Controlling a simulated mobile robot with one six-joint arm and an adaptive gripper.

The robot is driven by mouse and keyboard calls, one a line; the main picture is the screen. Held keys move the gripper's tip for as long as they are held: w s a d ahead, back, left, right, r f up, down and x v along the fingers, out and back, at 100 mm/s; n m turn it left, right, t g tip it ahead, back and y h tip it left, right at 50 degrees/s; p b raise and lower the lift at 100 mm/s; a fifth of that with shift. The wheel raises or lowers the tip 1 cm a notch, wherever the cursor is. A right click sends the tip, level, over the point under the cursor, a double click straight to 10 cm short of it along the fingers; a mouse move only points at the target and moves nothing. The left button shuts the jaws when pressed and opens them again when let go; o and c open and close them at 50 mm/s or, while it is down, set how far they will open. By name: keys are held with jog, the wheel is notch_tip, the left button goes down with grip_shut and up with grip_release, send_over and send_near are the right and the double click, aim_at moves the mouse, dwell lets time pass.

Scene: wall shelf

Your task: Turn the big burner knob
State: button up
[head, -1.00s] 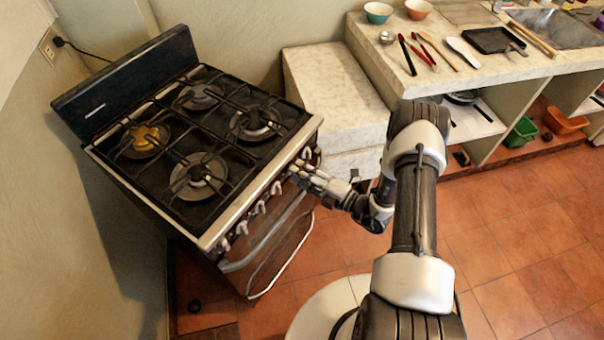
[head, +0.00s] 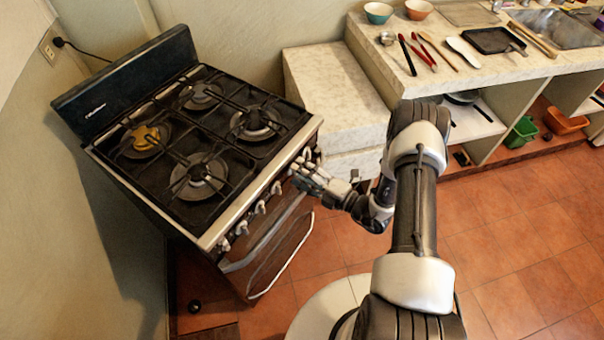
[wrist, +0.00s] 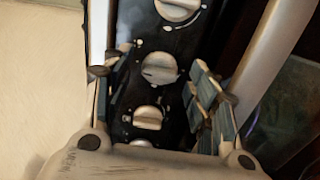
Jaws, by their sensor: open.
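The stove's front panel carries a row of pale knobs; in the head view one knob (head: 277,188) is clear of my gripper. My gripper (head: 299,174) is at the far right end of the row, close to the panel. In the wrist view, the open fingers of my gripper (wrist: 161,60) spread either side of the row. A round knob (wrist: 160,68) lies between the fingertips, with no contact visible. A larger-looking knob (wrist: 178,8) is beyond the tips, and another knob (wrist: 148,117) is nearer the palm. I cannot tell which one is the big burner knob.
The stove top (head: 213,210) has four-sided grates over its burners. An oven handle (head: 262,243) runs below the knobs. A pale counter block (head: 335,95) stands right of the stove, close to my gripper. Tiled floor (head: 345,245) is open in front.

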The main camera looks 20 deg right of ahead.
jog(key=v, duration=1.2)
jog(key=shift+r, duration=0.1)
jog(key=s+a+r+n+g, duration=0.3)
jog(key=a+r+n+g, duration=0.35)
jog(key=r+n, duration=0.4)
jog(key=s+a+r+n+g, duration=0.3)
jog(key=a+r+n+g, duration=0.2)
jog(key=r+n+g, duration=0.5)
jog(key=s+d+r+n+t+h, duration=0.3)
jog(key=s+r+n+t+h, duration=0.4)
jog(key=n, duration=1.8)
jog(key=shift+s+d+r+h, duration=0.2)
jog(key=shift+s+r+h, duration=2.2)
jog(key=shift+s+r, duration=0.35)
